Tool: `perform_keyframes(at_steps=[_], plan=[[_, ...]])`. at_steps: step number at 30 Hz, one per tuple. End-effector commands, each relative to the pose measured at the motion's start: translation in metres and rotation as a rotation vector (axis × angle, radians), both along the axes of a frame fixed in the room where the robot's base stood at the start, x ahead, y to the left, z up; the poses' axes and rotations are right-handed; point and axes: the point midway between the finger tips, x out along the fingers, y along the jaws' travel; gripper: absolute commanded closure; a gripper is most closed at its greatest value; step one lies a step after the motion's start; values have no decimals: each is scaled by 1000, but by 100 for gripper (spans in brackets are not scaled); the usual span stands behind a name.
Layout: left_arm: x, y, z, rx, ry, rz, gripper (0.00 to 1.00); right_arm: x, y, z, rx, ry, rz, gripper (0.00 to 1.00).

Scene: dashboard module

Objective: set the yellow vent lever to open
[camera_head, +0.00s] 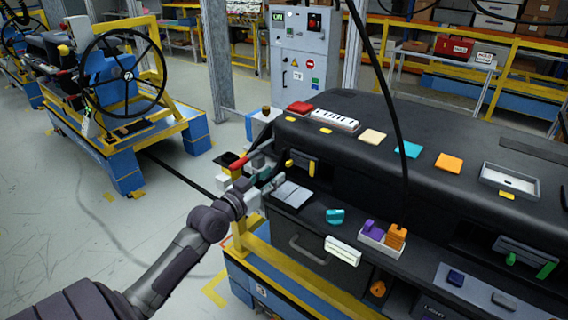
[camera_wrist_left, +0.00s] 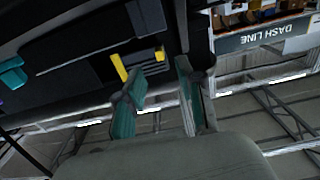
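A dark slatted vent (camera_head: 301,157) sits at the left end of the black dashboard. It has two yellow parts: a stubby upright lever (camera_head: 311,169) at its right side and a smaller tab (camera_head: 289,163) at its left. In the left wrist view the yellow lever (camera_wrist_left: 119,68) stands tilted beside the slats, and the small tab (camera_wrist_left: 160,55) is on the slats. My left gripper (camera_head: 272,183) is in front of the dashboard's left end, just short of the vent. In the wrist view its teal-padded fingers (camera_wrist_left: 156,88) are apart with nothing between them. My right gripper is out of view.
A second vent (camera_head: 525,252) with green parts is at the right. A teal knob (camera_head: 335,216) and a white tray (camera_head: 380,238) with purple and orange pieces stand on the lower ledge. A red-tipped part (camera_head: 239,162) is left of my gripper. Open floor lies left.

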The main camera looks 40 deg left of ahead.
Motion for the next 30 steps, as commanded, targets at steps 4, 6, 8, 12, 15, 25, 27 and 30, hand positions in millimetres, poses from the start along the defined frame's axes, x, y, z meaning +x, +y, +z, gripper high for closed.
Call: perform_keyframes(at_steps=[4, 6, 8, 12, 15, 25, 27, 30], plan=[[30, 0, 3, -2, -2, 0, 62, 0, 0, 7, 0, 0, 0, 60], [40, 0, 2, -2, -1, 1, 62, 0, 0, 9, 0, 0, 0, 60], [46, 0, 1, -2, -1, 0, 62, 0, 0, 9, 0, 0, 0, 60], [56, 0, 0, 0, 0, 0, 62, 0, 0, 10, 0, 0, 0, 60], [58, 0, 0, 0, 0, 0, 62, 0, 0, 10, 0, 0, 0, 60], [58, 0, 0, 0, 0, 0, 81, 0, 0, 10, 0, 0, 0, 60], [58, 0, 0, 0, 0, 0, 92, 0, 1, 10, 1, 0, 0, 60], [58, 0, 0, 0, 1, 0, 100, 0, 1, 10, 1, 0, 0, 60]])
